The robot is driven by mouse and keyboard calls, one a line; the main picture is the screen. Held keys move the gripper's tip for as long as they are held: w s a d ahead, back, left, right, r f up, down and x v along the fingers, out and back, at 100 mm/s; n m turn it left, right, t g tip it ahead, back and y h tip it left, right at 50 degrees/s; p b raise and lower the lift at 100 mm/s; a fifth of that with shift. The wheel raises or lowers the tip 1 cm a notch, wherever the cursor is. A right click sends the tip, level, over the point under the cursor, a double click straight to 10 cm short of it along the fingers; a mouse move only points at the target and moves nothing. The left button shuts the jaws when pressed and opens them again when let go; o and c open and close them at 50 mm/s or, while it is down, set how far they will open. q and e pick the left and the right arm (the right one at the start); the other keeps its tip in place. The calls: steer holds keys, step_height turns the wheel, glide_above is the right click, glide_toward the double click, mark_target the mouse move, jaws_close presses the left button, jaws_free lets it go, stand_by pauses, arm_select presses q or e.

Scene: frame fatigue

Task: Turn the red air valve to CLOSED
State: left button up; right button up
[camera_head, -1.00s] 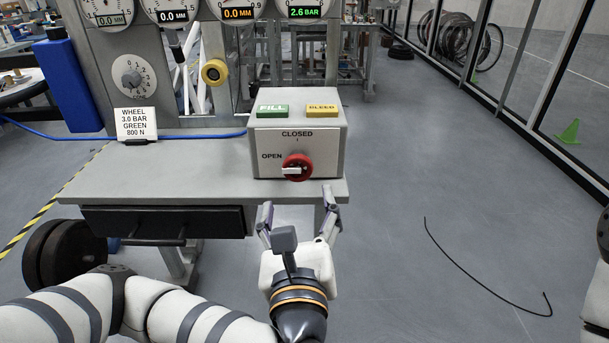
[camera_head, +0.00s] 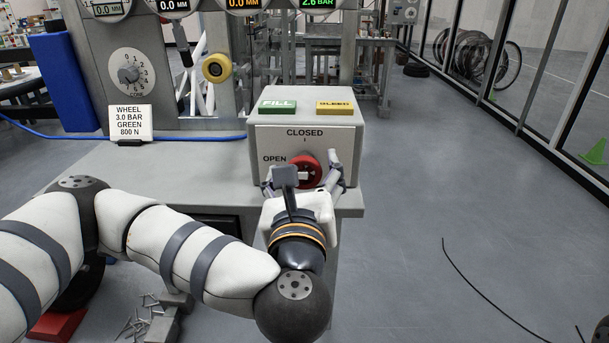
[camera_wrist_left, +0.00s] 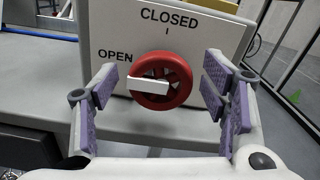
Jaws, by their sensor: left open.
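The red air valve (camera_head: 306,170) is a round knob on the front of a grey box (camera_head: 352,133). In the left wrist view the red valve (camera_wrist_left: 174,72) has a white bar handle lying nearly level, its left end toward the OPEN label. The CLOSED label is above the knob with a small tick under it. My left gripper (camera_head: 306,178) is open in front of the knob. In the left wrist view its purple-padded fingers (camera_wrist_left: 165,95) stand to the left and right of the knob, with gaps on both sides. My right gripper is not in view.
The box stands on a grey bench (camera_head: 130,160). On its top are a green FILL button (camera_head: 277,107) and a yellow BLEED button (camera_head: 335,108). A white sign (camera_head: 130,123) stands left on the bench.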

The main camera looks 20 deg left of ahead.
arm_select(q)
steer(key=shift+c, duration=0.2)
steer(key=c, duration=1.1)
